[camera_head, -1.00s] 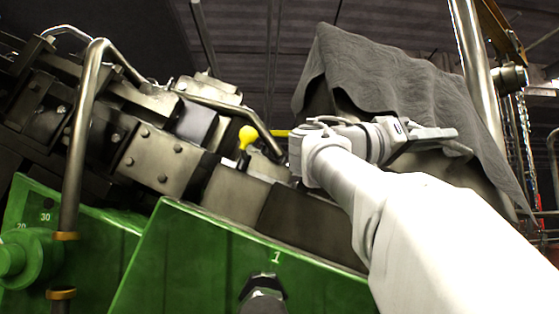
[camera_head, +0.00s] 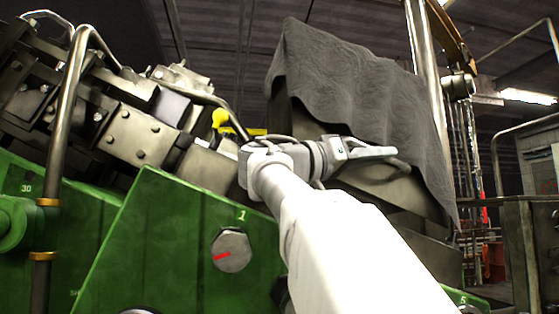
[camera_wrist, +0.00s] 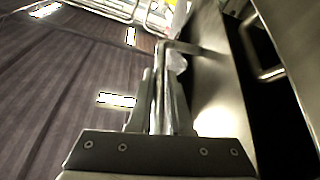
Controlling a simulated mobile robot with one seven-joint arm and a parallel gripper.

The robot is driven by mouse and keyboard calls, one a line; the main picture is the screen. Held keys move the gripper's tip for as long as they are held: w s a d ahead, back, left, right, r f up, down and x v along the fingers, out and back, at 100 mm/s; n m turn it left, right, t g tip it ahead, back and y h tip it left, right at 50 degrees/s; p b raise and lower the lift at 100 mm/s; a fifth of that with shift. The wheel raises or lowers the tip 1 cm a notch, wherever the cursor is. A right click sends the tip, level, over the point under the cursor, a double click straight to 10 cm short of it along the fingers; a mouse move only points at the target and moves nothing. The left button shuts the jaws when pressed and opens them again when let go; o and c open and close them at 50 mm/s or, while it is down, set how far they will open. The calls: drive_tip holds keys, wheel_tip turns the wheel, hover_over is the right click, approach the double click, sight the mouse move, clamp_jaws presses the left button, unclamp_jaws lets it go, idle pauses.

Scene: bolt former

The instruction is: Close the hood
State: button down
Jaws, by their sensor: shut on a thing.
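The hood is probably the metal housing (camera_head: 385,190) under a dark grey draped cover (camera_head: 350,75), right of centre in the head view. In the wrist view a broad metal panel (camera_wrist: 215,90) stands just right of my gripper. A bent metal bar handle (camera_wrist: 160,75) runs between my fingers and turns toward the panel at its top. My gripper (camera_wrist: 162,95) is shut on this handle. In the head view my gripper (camera_head: 375,153) is in front of the housing, below the cover's edge; the handle is hard to make out there.
A green machine body (camera_head: 170,240) with a round knob (camera_head: 231,250) fills the lower left. Dark machine blocks (camera_head: 130,130) and a bent pipe rail (camera_head: 65,130) stand at left. A yellow-knobbed lever (camera_head: 220,118) is left of my wrist. A steel post (camera_head: 422,40) rises behind the cover.

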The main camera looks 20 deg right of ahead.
drive_tip(key=shift+a+f, duration=0.1)
drive_tip(key=shift+f, duration=0.05)
idle(0.3)
drive_tip(key=c, duration=0.8)
unclamp_jaws()
drive_tip(key=shift+c, duration=0.2)
